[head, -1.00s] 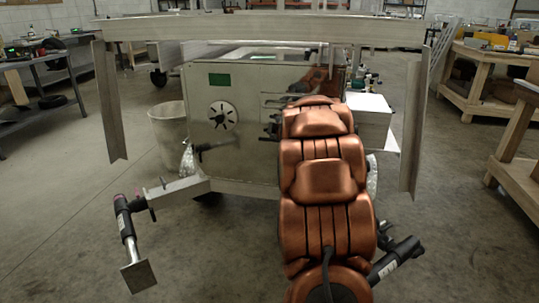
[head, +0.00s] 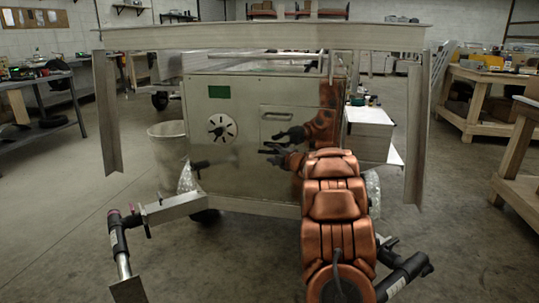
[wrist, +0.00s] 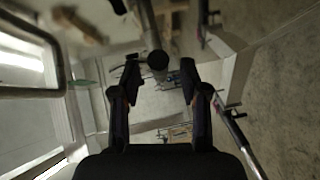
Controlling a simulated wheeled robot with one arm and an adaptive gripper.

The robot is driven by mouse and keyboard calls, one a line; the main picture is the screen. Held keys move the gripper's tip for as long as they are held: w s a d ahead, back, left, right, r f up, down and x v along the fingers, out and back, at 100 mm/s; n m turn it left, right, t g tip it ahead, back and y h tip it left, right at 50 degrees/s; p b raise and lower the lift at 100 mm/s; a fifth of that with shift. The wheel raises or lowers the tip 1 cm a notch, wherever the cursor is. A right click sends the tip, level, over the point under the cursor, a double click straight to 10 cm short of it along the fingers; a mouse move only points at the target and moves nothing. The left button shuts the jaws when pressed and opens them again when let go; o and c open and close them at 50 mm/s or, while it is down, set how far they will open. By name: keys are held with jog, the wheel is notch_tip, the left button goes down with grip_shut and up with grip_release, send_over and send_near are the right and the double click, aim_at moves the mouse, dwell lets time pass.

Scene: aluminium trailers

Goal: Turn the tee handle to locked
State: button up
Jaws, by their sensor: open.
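A shiny metal box (head: 235,165) stands ahead with a round white dial (head: 222,128) and a green label (head: 219,92) on its face. A shallow outlined plate (head: 279,114) is to the right of the dial. I cannot make out the tee handle for certain; my gripper and the reflections may cover it. My gripper (head: 271,154) is in front of the face, just below the plate, and its reflection shows above it. In the wrist view, my gripper (wrist: 159,70) has its fingers apart. A dark round end of a rod (wrist: 157,61) shows between the fingertips; whether it is a reflection is unclear.
A metal beam (head: 250,37) runs across the top, with uprights hanging at left (head: 107,115) and right (head: 414,135). A jack (head: 120,240) sticks out at the lower left. A bin (head: 168,145) stands beside the box. Wooden benches (head: 470,120) are on the right.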

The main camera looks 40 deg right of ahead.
jog(key=shift+x, duration=1)
grip_shut()
